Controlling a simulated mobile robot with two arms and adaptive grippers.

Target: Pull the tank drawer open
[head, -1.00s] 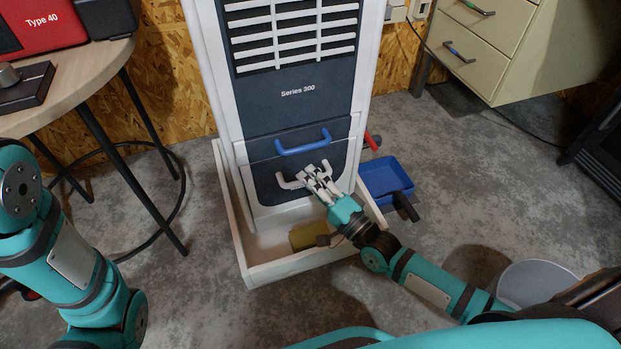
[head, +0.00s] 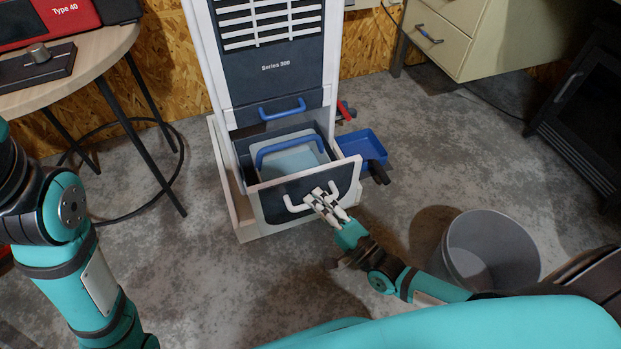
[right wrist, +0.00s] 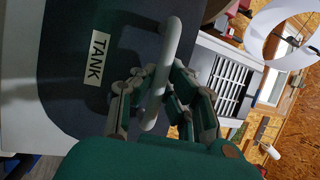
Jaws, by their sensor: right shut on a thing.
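The tank drawer (head: 271,200) is the lower drawer of the white and dark "Series 300" cabinet (head: 275,88). It stands pulled out, and a light blue tank (head: 290,161) with a blue handle shows inside it. Its white bar handle (head: 296,207) is on the drawer front. My right gripper (head: 322,199) is shut on that handle near its right end. The right wrist view shows the fingers (right wrist: 160,92) around the white handle (right wrist: 171,50), beside the "TANK" label (right wrist: 96,60). My left arm shows at the left; its gripper is out of view.
A grey bin (head: 487,254) stands at the right. A round table (head: 105,48) is at the left. The floor in front of the drawer shows free room.

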